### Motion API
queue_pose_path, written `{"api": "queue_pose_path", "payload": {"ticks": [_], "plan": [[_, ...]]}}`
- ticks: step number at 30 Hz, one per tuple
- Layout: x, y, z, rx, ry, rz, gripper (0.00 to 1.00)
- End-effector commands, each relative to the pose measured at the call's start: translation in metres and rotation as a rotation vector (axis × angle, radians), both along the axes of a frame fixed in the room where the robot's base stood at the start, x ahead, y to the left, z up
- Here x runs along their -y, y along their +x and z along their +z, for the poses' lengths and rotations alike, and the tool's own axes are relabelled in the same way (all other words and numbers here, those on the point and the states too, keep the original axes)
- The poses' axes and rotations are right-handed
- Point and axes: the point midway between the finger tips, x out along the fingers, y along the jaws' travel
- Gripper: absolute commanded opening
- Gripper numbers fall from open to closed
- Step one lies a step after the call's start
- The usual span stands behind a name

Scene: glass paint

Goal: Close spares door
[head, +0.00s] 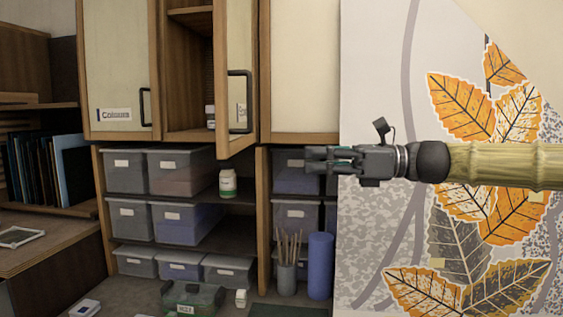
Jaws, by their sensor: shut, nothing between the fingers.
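The spares door (236,45) is the cream door with a wooden edge in the upper cabinet. It stands ajar, swung out towards me, with the dark cabinet inside showing to its left. Its black handle (241,128) is on the door face, and a label beginning with "S" sits partly behind it. My gripper (312,158) is shut and empty, to the right of the door and a little below its handle. Its fingers point left and appear apart from the door. I cannot tell the depth gap between them.
The Colours door (118,60) at left looks closed. A small bottle (210,117) stands inside the open cabinet. Below are grey bins (181,170), a white jar (228,183), a brush pot (287,278) and a blue cylinder (320,266). A leaf-patterned panel (380,60) stands behind my arm.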

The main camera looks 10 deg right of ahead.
Motion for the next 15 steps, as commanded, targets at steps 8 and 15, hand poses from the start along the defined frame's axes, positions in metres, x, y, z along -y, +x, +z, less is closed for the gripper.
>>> {"api": "queue_pose_path", "payload": {"ticks": [8, 15], "plan": [[-0.034, 0.007, 0.0, -0.004, -0.003, 0.001, 0.0], [-0.065, 0.014, 0.0, -0.003, -0.004, 0.0, 0.0]]}}
